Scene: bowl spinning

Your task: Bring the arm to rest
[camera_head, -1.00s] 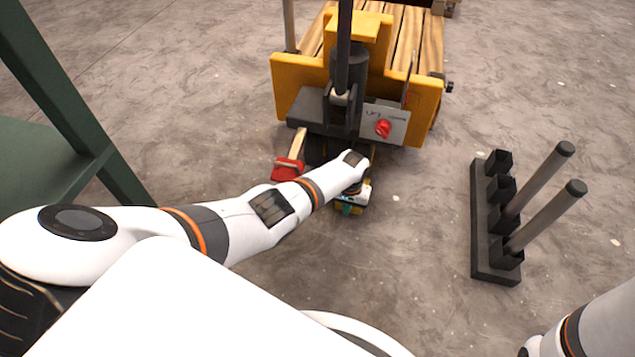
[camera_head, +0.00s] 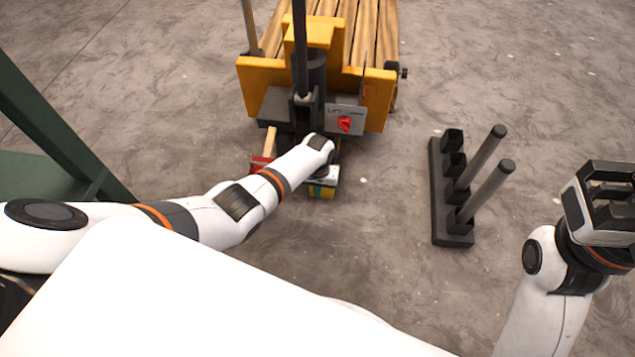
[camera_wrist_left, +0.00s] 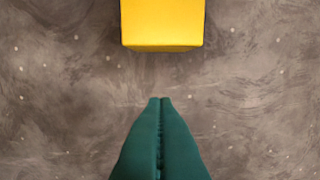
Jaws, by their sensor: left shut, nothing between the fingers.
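My left arm reaches from the left toward the yellow cart in the head view. My left gripper (camera_head: 322,187) is small and partly hidden there by my own wrist, close in front of the cart. In the left wrist view its green fingers (camera_wrist_left: 160,101) are pressed together with nothing between them. A yellow block-like thing (camera_wrist_left: 162,25) lies beyond the fingertips, with a gap of floor between. My right gripper (camera_head: 603,207) is raised at the right edge of the head view. Whether its jaws are open is unclear.
The yellow cart (camera_head: 380,95) with a wooden slatted bed and a red knob (camera_head: 344,124) stands ahead. A black rack (camera_head: 440,200) with two upright grey rods is on the floor to the right. A dark green frame (camera_head: 50,130) stands at left.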

